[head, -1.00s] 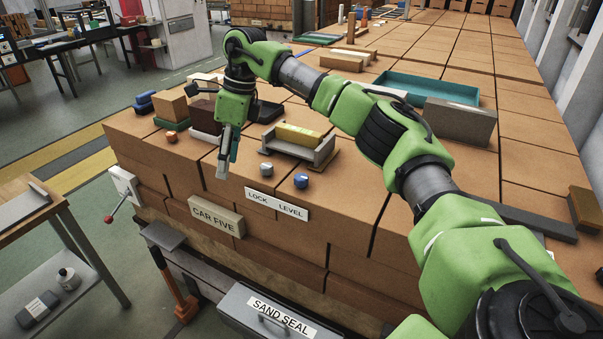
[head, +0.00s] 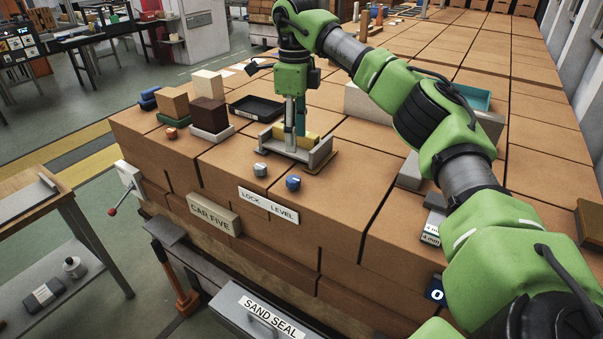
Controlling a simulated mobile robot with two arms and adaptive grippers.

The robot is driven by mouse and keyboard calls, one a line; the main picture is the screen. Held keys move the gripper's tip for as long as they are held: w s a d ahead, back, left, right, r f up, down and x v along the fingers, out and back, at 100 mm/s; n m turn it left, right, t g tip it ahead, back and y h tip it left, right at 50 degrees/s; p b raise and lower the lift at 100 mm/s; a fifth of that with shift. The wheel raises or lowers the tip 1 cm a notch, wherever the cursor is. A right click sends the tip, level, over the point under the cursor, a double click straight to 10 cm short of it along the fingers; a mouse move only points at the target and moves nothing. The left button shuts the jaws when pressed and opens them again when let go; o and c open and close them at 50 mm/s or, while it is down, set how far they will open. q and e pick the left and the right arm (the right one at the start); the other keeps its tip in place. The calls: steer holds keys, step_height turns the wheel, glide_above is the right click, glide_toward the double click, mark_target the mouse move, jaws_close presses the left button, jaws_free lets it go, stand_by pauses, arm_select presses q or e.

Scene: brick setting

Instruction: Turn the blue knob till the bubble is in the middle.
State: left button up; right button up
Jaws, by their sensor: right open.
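The blue knob (head: 293,183) sits on the brick-coloured top near its front edge, above the word LEVEL on a white label (head: 268,206). A grey knob (head: 260,169) is to its left, above the word LOCK. Behind the knobs is a grey cradle (head: 320,153) with a yellow block (head: 313,141) in it. My right gripper (head: 296,143) points down at the cradle, behind and apart from the blue knob. It is open, and its fingers partly cover the cradle and block. I cannot make out a bubble. My left gripper is not in view.
A black tray (head: 257,108) and several blocks stand left of the cradle. A small orange piece (head: 171,133) lies near the left front edge. A CAR FIVE plate (head: 214,213) is on the front face. The top right of the blue knob is mostly clear.

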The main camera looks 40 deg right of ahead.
steer(key=p, duration=0.2)
glide_above(293, 178)
steer(key=f, duration=0.5)
steer(key=shift+a+f, duration=0.15)
steer(key=shift+a, duration=0.15)
steer(key=f, duration=0.3)
steer(key=shift+s+d+f, duration=0.1)
steer(key=shift+s+d, duration=0.1)
steer(key=shift+d, duration=0.2)
step_height(293, 178, down, 2)
steer(key=shift+f+p, duration=0.15)
steer(key=shift+p, duration=0.4)
steer(key=shift+w+a+f, duration=0.1)
steer(key=shift+a+f, duration=0.05)
steer(key=shift+f, duration=0.4)
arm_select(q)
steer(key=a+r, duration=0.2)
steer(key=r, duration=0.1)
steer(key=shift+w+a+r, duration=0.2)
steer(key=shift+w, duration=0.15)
arm_select(e)
steer(key=shift+f, duration=0.1)
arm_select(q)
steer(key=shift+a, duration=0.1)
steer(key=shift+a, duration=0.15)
arm_select(e)
steer(key=c, duration=1.1)
